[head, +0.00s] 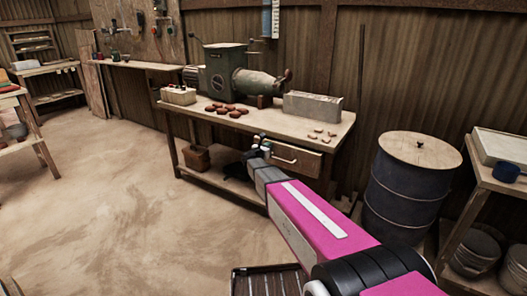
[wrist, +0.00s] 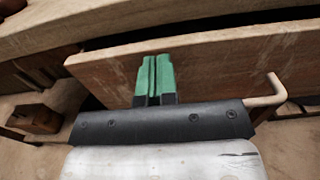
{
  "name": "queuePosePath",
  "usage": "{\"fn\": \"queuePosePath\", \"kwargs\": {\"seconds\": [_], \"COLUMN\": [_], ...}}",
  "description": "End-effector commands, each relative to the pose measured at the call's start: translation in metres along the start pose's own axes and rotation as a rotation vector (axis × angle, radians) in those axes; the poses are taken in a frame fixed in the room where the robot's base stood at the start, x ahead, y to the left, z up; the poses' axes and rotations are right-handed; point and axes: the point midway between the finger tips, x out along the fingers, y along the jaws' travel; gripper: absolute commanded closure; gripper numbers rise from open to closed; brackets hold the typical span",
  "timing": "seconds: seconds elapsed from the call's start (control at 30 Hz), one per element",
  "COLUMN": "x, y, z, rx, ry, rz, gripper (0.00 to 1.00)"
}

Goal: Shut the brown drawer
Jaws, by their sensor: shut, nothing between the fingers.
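The brown drawer (head: 296,158) is under the top of the workbench at the back, with a pale bar handle on its front. In the wrist view its wooden front (wrist: 215,62) crosses the picture, with the handle (wrist: 272,92) at the right. A dark gap shows between the drawer front and the bench edge, so the drawer looks partly open. My gripper (wrist: 155,62) is shut and empty. Its green fingertips are in front of the drawer's face, left of the handle; I cannot tell if they touch it. In the head view my gripper (head: 262,141) is at the drawer's left end.
The workbench (head: 205,112) carries a green machine (head: 222,70), reddish pieces, a grey block (head: 312,106) and small pale pieces. A blue barrel (head: 402,195) stands right of the bench, beside a shelf (head: 483,172). A wooden box sits on the lower shelf. Floor at left is clear.

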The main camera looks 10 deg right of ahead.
Motion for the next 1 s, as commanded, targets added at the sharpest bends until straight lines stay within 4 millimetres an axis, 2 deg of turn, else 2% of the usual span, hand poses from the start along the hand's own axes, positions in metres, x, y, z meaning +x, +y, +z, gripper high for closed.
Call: {"fn": "queuePosePath", "kwargs": {"seconds": [0.03,0.2,0.6,0.83,1.0], "x": [0.007,0.017,0.019,0.045,0.043], "y": [0.001,0.001,0.001,0.001,0.000], "z": [0.000,0.000,0.000,0.000,0.000], "rx": [0.000,0.000,0.000,0.001,0.000], "ry": [0.000,0.000,0.000,0.000,0.000], "rz": [0.000,0.001,0.001,0.000,0.001], "gripper": [1.00,1.00,1.00,1.00,1.00]}}
